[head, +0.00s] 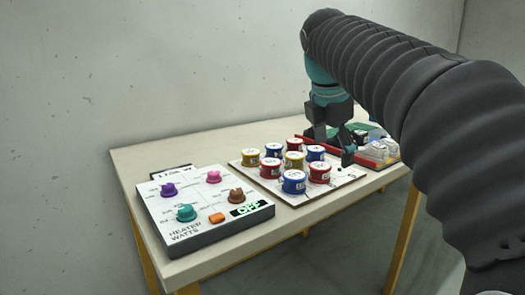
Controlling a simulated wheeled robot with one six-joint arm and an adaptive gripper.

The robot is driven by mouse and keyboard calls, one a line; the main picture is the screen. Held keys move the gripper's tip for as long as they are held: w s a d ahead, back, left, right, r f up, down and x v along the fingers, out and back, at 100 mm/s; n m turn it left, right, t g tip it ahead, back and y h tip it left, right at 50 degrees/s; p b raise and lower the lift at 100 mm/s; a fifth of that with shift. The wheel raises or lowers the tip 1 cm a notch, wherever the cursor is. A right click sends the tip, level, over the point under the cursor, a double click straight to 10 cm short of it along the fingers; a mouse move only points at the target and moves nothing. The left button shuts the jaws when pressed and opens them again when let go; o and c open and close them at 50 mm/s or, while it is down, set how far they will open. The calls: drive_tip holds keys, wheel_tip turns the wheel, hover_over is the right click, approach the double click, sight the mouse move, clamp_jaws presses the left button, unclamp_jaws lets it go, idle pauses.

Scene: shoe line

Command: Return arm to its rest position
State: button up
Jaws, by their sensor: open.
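My arm reaches in from the right edge of the head view, sleeved in dark ribbed covering, and bends down at a teal wrist. My gripper (334,150) points down over the right part of the table, at the far right side of the white board with cans. My arm hides part of the right side of the scene.
A pale table (140,158) stands against a concrete wall. A heater control panel (200,205) with coloured knobs sits at left. Several red, blue and yellow cans stand on a white board (300,195). A red-edged tray (378,139) and clear containers (377,153) lie at right.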

drive_tip(key=s+d+f+m+t+y, duration=0.1)
drive_tip(key=s+f+m+t+y, duration=0.1)
drive_tip(key=s+f+m, duration=1.9)
wheel_tip(320, 180, down, 3)
drive_tip(key=shift+s+d+r+m, duration=0.15)
drive_tip(key=shift+s+d+m, duration=0.15)
drive_tip(key=shift+s, duration=0.3)
